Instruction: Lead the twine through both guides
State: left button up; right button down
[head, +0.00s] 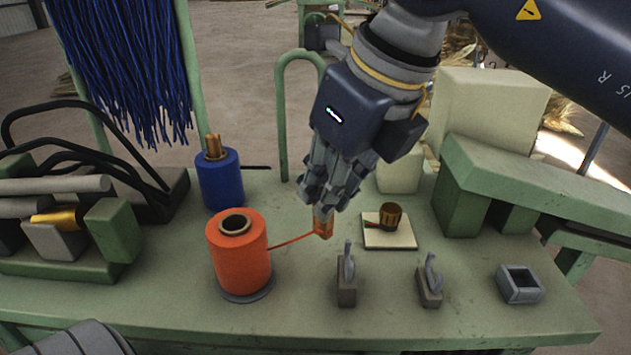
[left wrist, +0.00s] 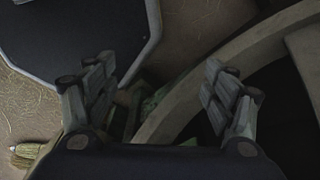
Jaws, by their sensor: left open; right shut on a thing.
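The orange twine spool (head: 240,262) stands upright on a dark round base on the green bench. A thin strand of orange twine (head: 290,241) runs from it to my right gripper (head: 322,212). That gripper points down, shut on the orange twine end (head: 323,229), just above the bench. The left guide (head: 346,282), a grey block with an upright hook, stands in front of and right of the gripper. The right guide (head: 429,285) is farther right. The twine is in neither guide. My left gripper (left wrist: 158,75) is open and empty in the left wrist view, away from the bench items.
A blue spool (head: 220,182) stands behind the orange one. A pale pad (head: 389,235) with a small brown-gold piece lies behind the guides. A grey open box (head: 519,284) sits at right. A green arch (head: 283,120) rises behind. The front bench strip is clear.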

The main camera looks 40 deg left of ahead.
pick_arm(q)
jog(key=shift+w+d+f, duration=0.15)
jog(key=shift+w, duration=0.3)
jog(key=shift+w+d+f, duration=0.1)
jog(key=shift+w, duration=0.35)
pick_arm(e)
jog(key=w+d, duration=0.5)
jog(key=d, duration=0.4)
pick_arm(q)
jog(key=shift+w, duration=0.35)
pick_arm(e)
jog(key=shift+d, duration=0.1)
pick_arm(q)
jog(key=shift+b, duration=0.3)
pick_arm(e)
jog(key=shift+f, duration=0.1)
pick_arm(q)
notch_tip(320, 180, down, 2)
jog(key=shift+s+f+b, duration=0.1)
jog(key=shift+f+b, duration=0.1)
jog(key=shift+b, duration=0.95)
pick_arm(e)
notch_tip(320, 180, down, 2)
jog(key=shift+w, duration=0.1)
